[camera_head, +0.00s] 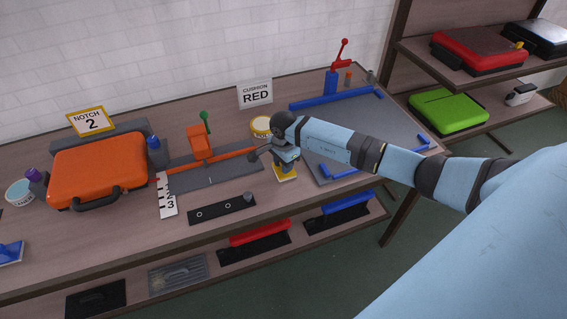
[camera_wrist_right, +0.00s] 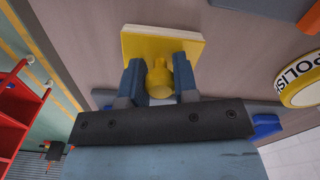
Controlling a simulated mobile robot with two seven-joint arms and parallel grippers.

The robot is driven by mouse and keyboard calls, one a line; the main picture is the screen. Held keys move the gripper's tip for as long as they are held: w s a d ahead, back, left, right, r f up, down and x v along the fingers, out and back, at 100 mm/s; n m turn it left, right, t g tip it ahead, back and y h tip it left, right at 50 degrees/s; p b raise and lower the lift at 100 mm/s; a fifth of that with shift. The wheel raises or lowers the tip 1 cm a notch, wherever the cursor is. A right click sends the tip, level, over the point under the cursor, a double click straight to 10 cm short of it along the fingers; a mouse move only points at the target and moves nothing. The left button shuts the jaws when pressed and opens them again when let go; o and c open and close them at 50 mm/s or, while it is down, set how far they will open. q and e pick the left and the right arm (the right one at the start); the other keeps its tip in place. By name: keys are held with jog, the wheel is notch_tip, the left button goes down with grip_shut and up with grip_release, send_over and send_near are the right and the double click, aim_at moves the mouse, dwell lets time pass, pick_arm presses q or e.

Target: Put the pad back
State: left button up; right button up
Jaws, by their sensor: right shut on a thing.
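My right gripper (camera_head: 286,158) is shut on the yellow knob (camera_wrist_right: 159,82) of a square pad. The pad (camera_wrist_right: 162,43) is yellow with a pale edge in the right wrist view. In the head view the pad (camera_head: 286,174) shows below the fingers, at the bench's front half, between the orange clamp fixture and the grey mat. I cannot tell whether it touches the bench or hangs just above it. The round yellow polish tin (camera_head: 262,126) stands behind the gripper, and it also shows at the right of the right wrist view (camera_wrist_right: 300,84). My left gripper is not in view.
An orange case (camera_head: 98,168) lies at left by the "NOTCH 2" sign (camera_head: 91,121). A "CUSHION RED" sign (camera_head: 255,94) stands at the back. An orange toggle clamp (camera_head: 199,143) and a black strip (camera_head: 222,209) are left of the pad. The grey mat (camera_head: 345,125) is right.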

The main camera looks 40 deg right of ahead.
jog(key=o, duration=0.9)
jog(key=shift+f, duration=0.1)
